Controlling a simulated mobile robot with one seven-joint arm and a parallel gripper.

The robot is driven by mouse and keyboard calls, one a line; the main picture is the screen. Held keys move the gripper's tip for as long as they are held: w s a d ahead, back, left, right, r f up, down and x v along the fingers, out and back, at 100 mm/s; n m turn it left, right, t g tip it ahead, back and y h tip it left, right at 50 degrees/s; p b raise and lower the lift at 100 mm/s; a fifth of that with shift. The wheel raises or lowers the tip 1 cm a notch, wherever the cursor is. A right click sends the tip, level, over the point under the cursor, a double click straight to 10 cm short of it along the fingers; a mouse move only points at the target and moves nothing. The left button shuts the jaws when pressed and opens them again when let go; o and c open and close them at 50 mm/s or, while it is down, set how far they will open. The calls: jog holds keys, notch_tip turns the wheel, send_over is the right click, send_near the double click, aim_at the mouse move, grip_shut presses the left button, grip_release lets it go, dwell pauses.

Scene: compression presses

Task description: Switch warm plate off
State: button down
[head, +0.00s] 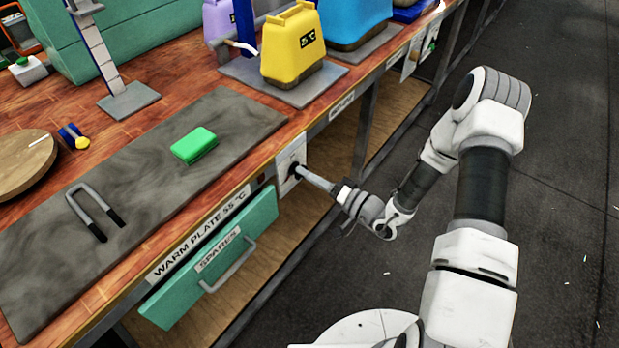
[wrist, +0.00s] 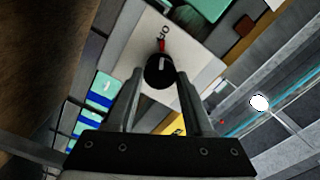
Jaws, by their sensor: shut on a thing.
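The warm plate (head: 125,190) is a long grey slab on the bench top. A label on the bench's front edge below it reads "WARM PLATE 55 °C" (head: 198,236). To the right of the label a white panel (head: 288,157) carries a round black knob (wrist: 159,74). In the wrist view the knob has a white line on its face, and a red mark and small dark lettering show on the panel beyond it. My gripper (head: 299,170) reaches the panel from the right and is shut on the knob. In the head view the fingers mostly hide the knob.
A green block (head: 195,145) and a grey U-shaped handle (head: 92,212) lie on the plate. A teal drawer marked "SPARES" (head: 212,262) is below the label. A yellow container (head: 291,47) stands on the bench behind.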

dwell(0.4)
jog(key=shift+c, duration=1.5)
grip_release()
jog(key=p+v, duration=0.1)
jog(key=v, duration=1.6)
jog(key=shift+s+d+p, duration=0.2)
jog(key=shift+p, duration=0.1)
